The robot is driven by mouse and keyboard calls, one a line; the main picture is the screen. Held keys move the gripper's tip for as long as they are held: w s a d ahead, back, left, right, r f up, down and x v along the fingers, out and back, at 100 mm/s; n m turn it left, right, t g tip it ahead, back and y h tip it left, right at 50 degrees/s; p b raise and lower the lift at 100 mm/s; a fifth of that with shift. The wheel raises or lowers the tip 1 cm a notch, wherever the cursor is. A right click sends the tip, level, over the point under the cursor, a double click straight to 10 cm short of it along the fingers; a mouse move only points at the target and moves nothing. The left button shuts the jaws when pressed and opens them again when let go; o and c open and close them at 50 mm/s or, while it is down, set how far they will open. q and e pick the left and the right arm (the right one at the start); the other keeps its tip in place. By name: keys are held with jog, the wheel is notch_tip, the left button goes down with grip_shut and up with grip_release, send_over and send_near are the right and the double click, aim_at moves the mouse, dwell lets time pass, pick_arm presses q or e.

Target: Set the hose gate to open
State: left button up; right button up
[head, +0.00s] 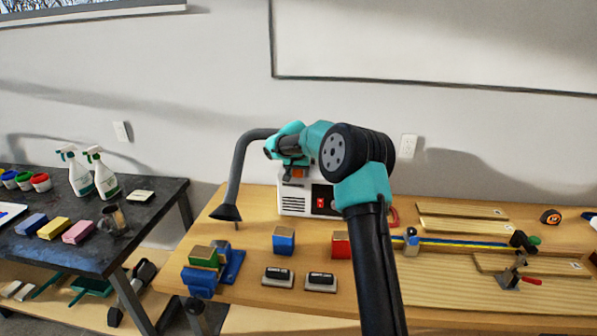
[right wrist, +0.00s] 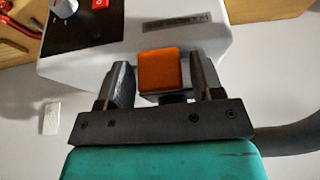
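The white extractor box (head: 290,203) stands at the back of the wooden bench, partly hidden behind my right arm. A grey hose (head: 237,165) curves up from it and down to a dark funnel nozzle (head: 225,212). An orange block (right wrist: 161,71), which looks like the hose gate's handle, sits at the box's hose side; it also shows in the head view (head: 299,173). My right gripper (right wrist: 163,82) is open with one finger on each side of the orange block, with narrow gaps showing. The gate's setting cannot be read. My left gripper is not in view.
A red switch (right wrist: 103,4) and a dial (right wrist: 66,14) are on the box. A blue block (head: 284,240), a blue vise (head: 215,265) and two erasers (head: 320,281) lie in front. Wooden boards (head: 470,290) cover the right. A dark table (head: 85,250) stands left.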

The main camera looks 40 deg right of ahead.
jog(key=shift+o, duration=0.5)
jog(key=v, duration=1.7)
jog(key=shift+s+r, duration=0.15)
jog(key=shift+s, duration=0.05)
jog(key=shift+a, duration=0.15)
